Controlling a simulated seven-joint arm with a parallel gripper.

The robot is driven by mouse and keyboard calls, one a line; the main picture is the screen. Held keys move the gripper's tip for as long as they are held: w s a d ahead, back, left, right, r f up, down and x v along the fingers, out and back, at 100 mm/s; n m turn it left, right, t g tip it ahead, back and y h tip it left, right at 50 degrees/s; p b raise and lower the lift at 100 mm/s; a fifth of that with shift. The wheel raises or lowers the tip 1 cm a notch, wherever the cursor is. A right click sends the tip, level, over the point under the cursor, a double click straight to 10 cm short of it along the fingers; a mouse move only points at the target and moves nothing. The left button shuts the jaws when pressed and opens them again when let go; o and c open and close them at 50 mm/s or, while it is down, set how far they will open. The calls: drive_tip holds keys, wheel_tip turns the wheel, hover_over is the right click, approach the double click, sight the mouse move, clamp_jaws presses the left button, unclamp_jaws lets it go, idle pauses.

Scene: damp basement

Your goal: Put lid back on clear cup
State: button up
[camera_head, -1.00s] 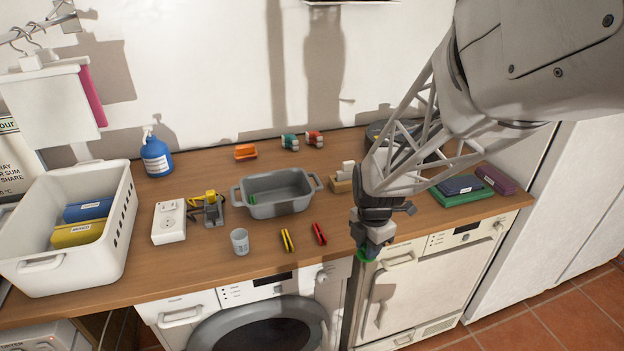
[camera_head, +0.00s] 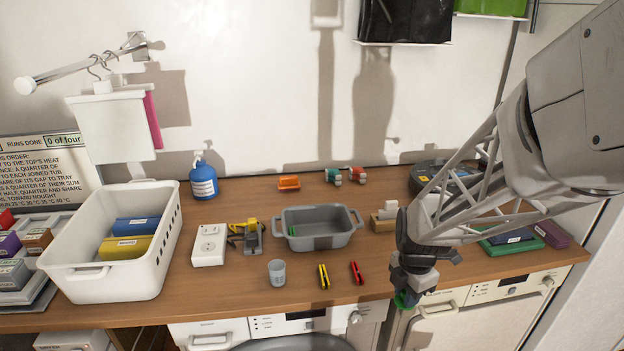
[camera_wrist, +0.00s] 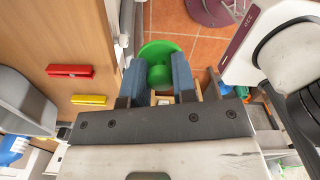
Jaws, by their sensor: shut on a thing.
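The clear cup (camera_head: 277,272) stands upright near the front edge of the wooden counter (camera_head: 232,295), its top open. My gripper (camera_head: 408,297) is to the right of the cup, at the counter's front edge. It is shut on a round green lid (camera_head: 402,301), which the wrist view shows between the two blue-grey fingers as a green disc (camera_wrist: 160,48) with a raised centre. Floor tiles show below the lid in that view, so it is off the counter. The cup is not visible in the wrist view.
A yellow clip (camera_head: 323,276) and a red clip (camera_head: 357,272) lie between cup and gripper. A grey tub (camera_head: 318,242) stands behind them. A white socket box (camera_head: 209,245) and white basket (camera_head: 84,284) are to the left. Bare counter surrounds the cup.

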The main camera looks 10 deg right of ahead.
drive_tip(key=w+a+r+n, duration=0.2)
drive_tip(key=w+a, duration=0.3)
drive_tip(key=a, duration=0.4)
drive_tip(key=w+a+r+n, duration=0.2)
drive_tip(key=w+a, duration=0.3)
drive_tip(key=a, duration=0.4)
drive_tip(key=w+a+r+n, duration=0.2)
drive_tip(key=w+a, duration=0.3)
drive_tip(key=a, duration=0.5)
drive_tip(key=shift+w+r, duration=0.25)
drive_tip(key=shift+r, duration=0.65)
drive_tip(key=shift+f, duration=0.15)
drive_tip(key=shift+f, duration=3.05)
drive_tip(key=shift+f, duration=0.2)
drive_tip(key=o, duration=1.4)
drive_tip(key=shift+o, duration=0.2)
drive_tip(key=shift+r, duration=0.15)
